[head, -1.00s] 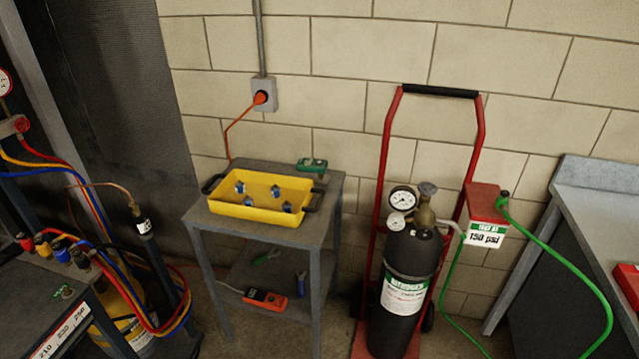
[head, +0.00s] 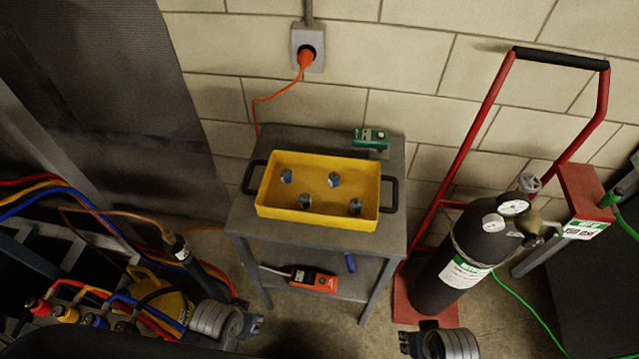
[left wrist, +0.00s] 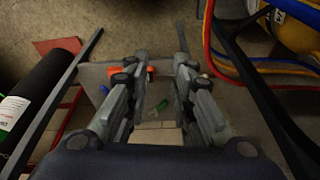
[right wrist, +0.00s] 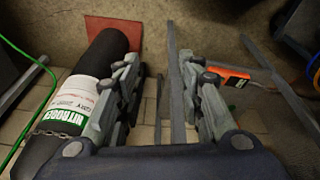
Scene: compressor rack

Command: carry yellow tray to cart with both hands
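The yellow tray (head: 318,213) sits level on top of a small grey two-shelf stand (head: 385,236). It has a black handle at each end and several blue-and-silver fittings inside. I cannot tell which piece is the cart. My left gripper (head: 252,324) is low in the head view, in front of the stand and clear of the tray. In the left wrist view its fingers (left wrist: 155,78) are apart with nothing between them. My right gripper (head: 412,342) is at the bottom, right of the stand. In the right wrist view its fingers (right wrist: 160,75) are also apart and empty.
A black nitrogen cylinder (head: 455,275) leans on a red hand truck (head: 478,135) at the right. Coloured hoses and a yellow cylinder (head: 155,300) crowd the left. A green device (head: 370,138) lies behind the tray, and an orange meter (head: 313,281) lies on the lower shelf.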

